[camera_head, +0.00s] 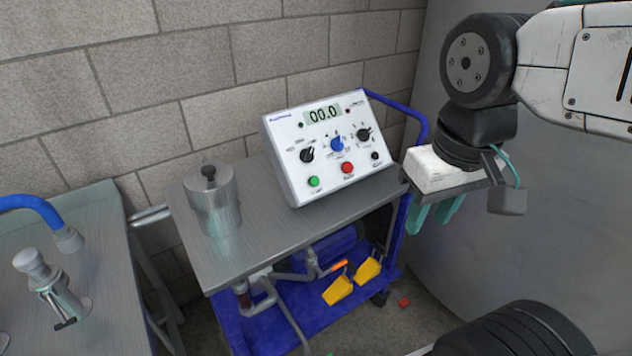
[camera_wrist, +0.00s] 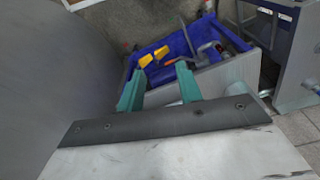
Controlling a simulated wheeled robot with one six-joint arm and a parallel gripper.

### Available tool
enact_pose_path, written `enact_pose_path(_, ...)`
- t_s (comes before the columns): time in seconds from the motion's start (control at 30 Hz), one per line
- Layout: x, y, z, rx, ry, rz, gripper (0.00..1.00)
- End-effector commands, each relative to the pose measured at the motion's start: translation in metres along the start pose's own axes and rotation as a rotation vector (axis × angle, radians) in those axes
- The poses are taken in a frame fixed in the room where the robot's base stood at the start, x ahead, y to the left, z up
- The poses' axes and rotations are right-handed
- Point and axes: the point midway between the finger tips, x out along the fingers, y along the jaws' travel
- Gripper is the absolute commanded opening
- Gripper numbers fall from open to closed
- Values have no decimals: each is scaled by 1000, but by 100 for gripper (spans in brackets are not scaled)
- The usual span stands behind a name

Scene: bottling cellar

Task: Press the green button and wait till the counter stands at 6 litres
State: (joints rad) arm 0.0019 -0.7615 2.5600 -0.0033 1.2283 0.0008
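The control box (camera_head: 330,148) is white with a sloped front and stands on a metal-topped trolley (camera_head: 250,262). Its counter display (camera_head: 322,115) reads 00.0. The green button (camera_head: 314,181) is at the lower left of the panel, with a red button (camera_head: 347,168) to its right. My gripper (camera_head: 436,215) is to the right of the box, apart from it, with its teal fingers pointing down. In the wrist view the two fingers (camera_wrist: 160,90) stand apart with nothing between them, so it is open. The panel is not visible in the wrist view.
A lidded steel pot (camera_head: 212,200) stands on the trolley left of the box. Yellow pieces (camera_head: 338,290) lie on the blue lower shelf (camera_head: 285,325). A bench (camera_head: 105,260) with a metal fitting is at left. A large grey curved surface (camera_head: 480,260) is at right.

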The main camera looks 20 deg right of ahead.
Motion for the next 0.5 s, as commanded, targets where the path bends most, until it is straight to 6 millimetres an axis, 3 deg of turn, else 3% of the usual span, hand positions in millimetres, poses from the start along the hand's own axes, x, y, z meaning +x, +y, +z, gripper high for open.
enact_pose_path(0.1, 0, 0, 0, 0, 0, 0, 35)
enact_pose_path(0.23, 0, 0, 0, 0, 0, 0, 0)
enact_pose_path(0.5, 0, 0, 0, 0, 0, 0, 0)
